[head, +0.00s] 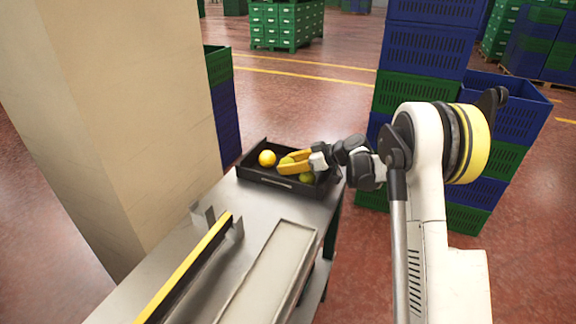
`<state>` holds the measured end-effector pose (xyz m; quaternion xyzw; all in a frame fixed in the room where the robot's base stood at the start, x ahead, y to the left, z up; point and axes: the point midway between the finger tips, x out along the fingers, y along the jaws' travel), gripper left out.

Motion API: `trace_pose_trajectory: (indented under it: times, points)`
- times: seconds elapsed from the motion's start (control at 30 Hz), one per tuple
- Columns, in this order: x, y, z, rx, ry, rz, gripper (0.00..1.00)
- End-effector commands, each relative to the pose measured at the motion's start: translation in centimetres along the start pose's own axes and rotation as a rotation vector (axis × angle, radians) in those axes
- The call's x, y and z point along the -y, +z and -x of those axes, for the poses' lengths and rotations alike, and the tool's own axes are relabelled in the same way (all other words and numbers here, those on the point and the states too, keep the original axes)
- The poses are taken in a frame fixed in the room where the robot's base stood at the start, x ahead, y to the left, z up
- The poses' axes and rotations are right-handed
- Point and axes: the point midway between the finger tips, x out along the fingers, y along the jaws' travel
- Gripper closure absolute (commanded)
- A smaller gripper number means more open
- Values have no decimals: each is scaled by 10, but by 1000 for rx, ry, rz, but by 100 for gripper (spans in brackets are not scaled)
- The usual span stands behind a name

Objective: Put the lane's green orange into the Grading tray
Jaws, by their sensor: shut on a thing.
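The black tray (262,178) stands at the far end of the metal table; I take it to be the Grading tray. A yellow-orange fruit (267,158) lies in its left part. My gripper (284,165), with yellow fingers, is over the tray's right half and low. It is shut on a yellow-green fruit (287,160), partly hidden by the fingers; I take it to be the green orange. Another greenish fruit (306,177) shows just below and right of the fingers, in the tray. Whether the held fruit touches the tray floor I cannot tell.
The lane, a pale channel (268,275), runs along the table and looks empty where it shows. A yellow-topped rail (190,265) stands left of it. A beige pillar (120,110) rises at left. Stacked blue and green crates (425,45) stand behind my arm.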

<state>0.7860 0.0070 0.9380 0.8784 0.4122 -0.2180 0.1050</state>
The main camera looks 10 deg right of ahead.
Motion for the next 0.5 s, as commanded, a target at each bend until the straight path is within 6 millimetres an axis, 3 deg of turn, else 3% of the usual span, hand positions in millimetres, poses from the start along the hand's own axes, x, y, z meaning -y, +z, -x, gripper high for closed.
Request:
trace_pose_trajectory:
  times: [0.07, 0.1, 0.13, 0.5]
  points:
    - [0, 2, -1, 0, 0, 0, 84]
    - [0, 1, 0, 0, 0, 0, 40]
    - [0, 1, 0, 0, 0, 0, 31]
    - [0, -1, 3, 0, 1, -1, 30]
